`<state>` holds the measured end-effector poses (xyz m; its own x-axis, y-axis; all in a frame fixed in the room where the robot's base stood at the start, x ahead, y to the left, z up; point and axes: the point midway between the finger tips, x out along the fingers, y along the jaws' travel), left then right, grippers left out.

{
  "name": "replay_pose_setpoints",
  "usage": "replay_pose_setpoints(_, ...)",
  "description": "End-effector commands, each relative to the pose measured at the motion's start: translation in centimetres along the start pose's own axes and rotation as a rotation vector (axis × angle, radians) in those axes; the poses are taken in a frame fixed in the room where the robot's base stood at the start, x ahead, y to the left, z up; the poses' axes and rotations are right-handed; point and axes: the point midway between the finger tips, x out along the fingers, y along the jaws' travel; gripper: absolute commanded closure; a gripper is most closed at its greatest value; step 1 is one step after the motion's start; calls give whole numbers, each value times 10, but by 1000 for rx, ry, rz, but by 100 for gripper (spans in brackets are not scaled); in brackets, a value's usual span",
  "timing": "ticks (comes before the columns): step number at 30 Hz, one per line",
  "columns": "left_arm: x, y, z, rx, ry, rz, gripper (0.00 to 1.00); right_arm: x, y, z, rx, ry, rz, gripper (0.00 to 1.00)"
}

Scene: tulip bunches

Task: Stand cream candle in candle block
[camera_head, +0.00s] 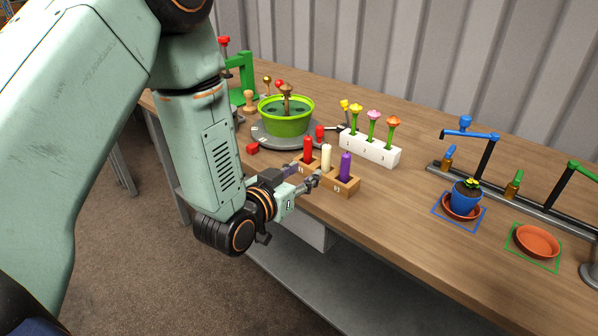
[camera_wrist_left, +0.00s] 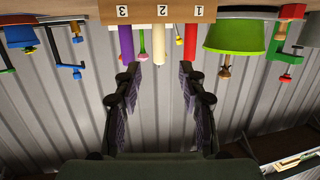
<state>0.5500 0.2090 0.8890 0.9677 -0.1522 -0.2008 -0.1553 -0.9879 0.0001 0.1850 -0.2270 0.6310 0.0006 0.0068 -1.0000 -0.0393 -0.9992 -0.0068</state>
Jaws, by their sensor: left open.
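The cream candle (camera_head: 326,157) stands upright at the middle position of the wooden candle block (camera_head: 349,184). A red candle (camera_head: 307,149) and a purple candle (camera_head: 345,166) stand on either side of it. In the left wrist view, which is upside down, the cream candle (camera_wrist_left: 160,45) comes out of the block (camera_wrist_left: 145,12) at number 2. My left gripper (camera_head: 301,180) is open in front of the block, at the table's front edge. In the wrist view its fingertips (camera_wrist_left: 159,70) lie either side of the cream candle's line, with nothing held. My right gripper is not in view.
A white block (camera_head: 370,148) with several tulips stands behind the candles. A green pot (camera_head: 286,118) on a grey disc is at the back left. A blue pot (camera_head: 464,197) and a terracotta saucer (camera_head: 537,241) are at the right. The tabletop right of the candle block is clear.

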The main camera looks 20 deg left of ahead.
Motion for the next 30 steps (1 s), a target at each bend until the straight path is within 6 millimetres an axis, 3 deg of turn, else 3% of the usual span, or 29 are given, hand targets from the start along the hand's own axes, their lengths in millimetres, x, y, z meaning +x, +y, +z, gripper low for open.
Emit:
replay_pose_setpoints(9, -6, 1, 8, -3, -21, -1, 59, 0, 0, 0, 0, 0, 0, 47)
replay_pose_setpoints(11, -11, 2, 27, -10, -77, -3, 59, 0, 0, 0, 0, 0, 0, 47)
replay_pose_setpoints(14, -32, 5, 86, -33, -258, -15, 59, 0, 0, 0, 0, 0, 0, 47)
replay_pose_setpoints(17, -74, 11, 162, -66, -509, -33, 59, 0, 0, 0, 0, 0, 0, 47)
replay_pose_setpoints(21, -156, 21, 249, -109, -861, -66, 59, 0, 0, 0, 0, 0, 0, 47)
replay_pose_setpoints(24, -216, 28, 290, -135, -1076, -90, 59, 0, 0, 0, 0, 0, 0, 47)
replay_pose_setpoints(27, -265, 34, 312, -153, -1236, -109, 59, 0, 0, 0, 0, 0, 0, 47)
replay_pose_setpoints(30, -294, 37, 322, -165, -1329, -123, 59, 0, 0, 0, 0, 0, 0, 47)
